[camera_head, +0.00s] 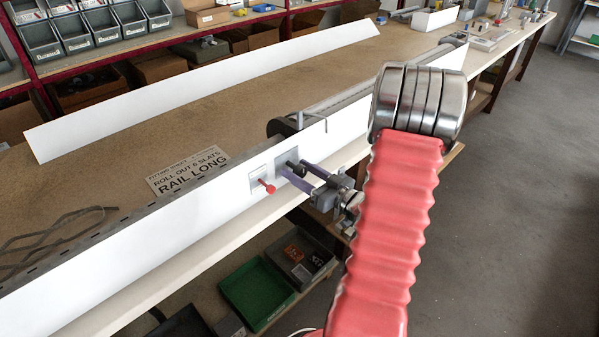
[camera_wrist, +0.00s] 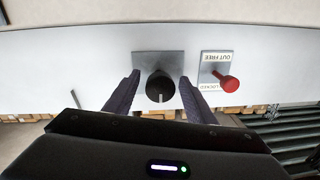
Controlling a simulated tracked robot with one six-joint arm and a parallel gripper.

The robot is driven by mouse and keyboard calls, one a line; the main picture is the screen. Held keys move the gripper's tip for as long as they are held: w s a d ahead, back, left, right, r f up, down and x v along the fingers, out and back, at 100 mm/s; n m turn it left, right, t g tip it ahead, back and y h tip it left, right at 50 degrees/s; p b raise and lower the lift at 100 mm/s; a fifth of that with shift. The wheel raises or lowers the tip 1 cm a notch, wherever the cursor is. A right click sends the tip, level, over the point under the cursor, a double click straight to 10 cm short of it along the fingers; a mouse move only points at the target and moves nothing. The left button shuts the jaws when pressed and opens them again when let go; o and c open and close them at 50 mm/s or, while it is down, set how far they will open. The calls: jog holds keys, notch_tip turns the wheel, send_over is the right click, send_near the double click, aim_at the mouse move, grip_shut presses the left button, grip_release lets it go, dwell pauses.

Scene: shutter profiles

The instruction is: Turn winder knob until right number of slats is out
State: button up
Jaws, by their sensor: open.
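The black winder knob (camera_wrist: 160,86) sits on a square grey plate on the white front panel. A pale mark on it points down in the wrist view. My gripper (camera_wrist: 157,92) is open, with one purple finger on each side of the knob; I cannot tell whether they touch it. In the head view my gripper (camera_head: 298,172) reaches the panel at the knob, which is partly hidden. A red lever (camera_wrist: 228,82) stands beside it on a plate labelled "OUT FREE" and "LOCKED". The fitting sheet (camera_head: 187,170) reads "ROLL OUT 6 SLATS, RAIL LONG". The number of slats out cannot be told.
The white panel (camera_head: 150,237) runs along the bench's front edge. A grey roller (camera_head: 345,98) lies behind it. A long white rail (camera_head: 200,88) lies farther back on the bench (camera_head: 240,105). A thin upright post (camera_head: 327,125) stands near the knob. Bins (camera_head: 257,293) sit below.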

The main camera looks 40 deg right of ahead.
jog(key=shift+c, duration=0.4)
jog(key=c, duration=0.9)
jog(key=shift+a, duration=0.1)
jog(key=shift+c, duration=0.2)
jog(key=shift+m, duration=0.4)
